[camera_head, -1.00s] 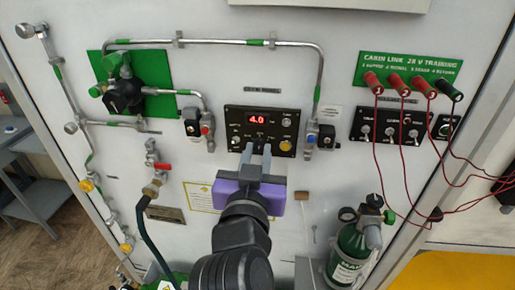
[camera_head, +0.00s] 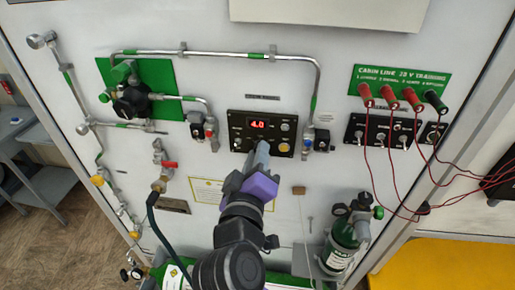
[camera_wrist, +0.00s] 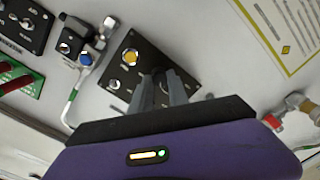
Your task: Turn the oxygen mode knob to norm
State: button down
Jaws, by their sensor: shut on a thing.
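The black oxygen panel (camera_head: 285,124) is on the white wall, with a red lit display (camera_head: 258,124), small knobs and a yellow button (camera_head: 284,147). My gripper (camera_head: 263,146) reaches the panel's lower middle with its fingers close together on the mode knob. The fingers and the purple gripper body are rolled relative to the wall. In the wrist view, the gripper (camera_wrist: 164,78) meets the panel (camera_wrist: 128,62) beside a yellow button (camera_wrist: 129,57). The fingers hide most of the knob, so its pointer and the norm mark cannot be read.
A valve with a blue knob (camera_head: 323,144) stands close right of the panel, and one with a red knob (camera_head: 209,132) to its left. Metal pipes (camera_head: 230,52) run above. Red cables (camera_head: 383,175) hang at right. A green cylinder (camera_head: 340,245) stands low right.

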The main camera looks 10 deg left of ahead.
jog(key=shift+n+p, duration=0.7)
jog(key=shift+n, duration=0.6)
jog(key=shift+f+n, duration=0.1)
jog(key=shift+n, duration=0.2)
jog(key=c, duration=1.3)
grip_release()
jog(key=shift+o, duration=0.2)
jog(key=shift+s, duration=0.1)
jog(key=s+b, duration=0.2)
jog(key=s, duration=0.5)
jog(key=shift+s+a+r, duration=0.2)
jog(key=shift+s, duration=0.1)
